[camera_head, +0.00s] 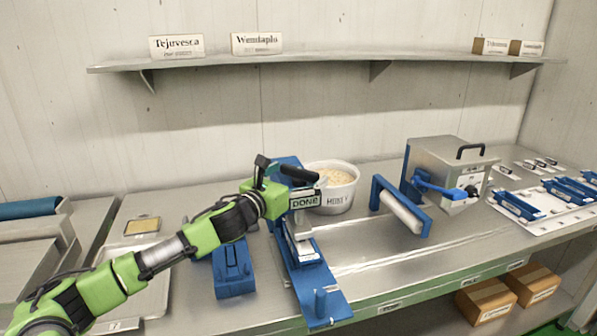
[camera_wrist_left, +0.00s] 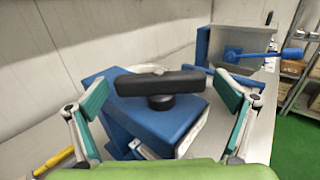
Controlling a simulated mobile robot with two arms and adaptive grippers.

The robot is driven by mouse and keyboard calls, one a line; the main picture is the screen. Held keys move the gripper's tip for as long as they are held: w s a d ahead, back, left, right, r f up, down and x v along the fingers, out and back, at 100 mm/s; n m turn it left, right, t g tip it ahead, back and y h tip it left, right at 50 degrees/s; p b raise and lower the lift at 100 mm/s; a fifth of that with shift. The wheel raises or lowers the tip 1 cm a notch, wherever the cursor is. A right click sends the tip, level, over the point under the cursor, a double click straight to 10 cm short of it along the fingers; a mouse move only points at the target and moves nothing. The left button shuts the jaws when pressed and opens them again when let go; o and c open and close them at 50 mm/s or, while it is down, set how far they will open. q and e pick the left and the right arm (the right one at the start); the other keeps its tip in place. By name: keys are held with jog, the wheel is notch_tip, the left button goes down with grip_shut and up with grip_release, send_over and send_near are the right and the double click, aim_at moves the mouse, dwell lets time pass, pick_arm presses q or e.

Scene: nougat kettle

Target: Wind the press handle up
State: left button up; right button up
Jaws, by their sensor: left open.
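The blue press (camera_head: 318,285) stands on the bench with its black handle (camera_head: 299,174) on top. In the left wrist view the handle (camera_wrist_left: 158,82) is a black crossbar on a short round hub above the blue press head (camera_wrist_left: 165,125). My left gripper (camera_head: 270,185) is at the left side of the press head. Its fingers are spread apart, one on each side of the handle in the left wrist view, with nothing between the pads touching them. A "DONE" label (camera_head: 304,202) shows on the press. My right gripper is in neither view.
A white tub (camera_head: 338,197) stands behind the press. A blue-framed roller (camera_head: 402,208) and a metal machine with a blue lever (camera_head: 445,170) stand to the right. A blue block (camera_head: 233,272) sits left of the press. The bench between press and roller is clear.

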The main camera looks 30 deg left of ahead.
pick_arm(q)
jog(key=c, duration=1.1)
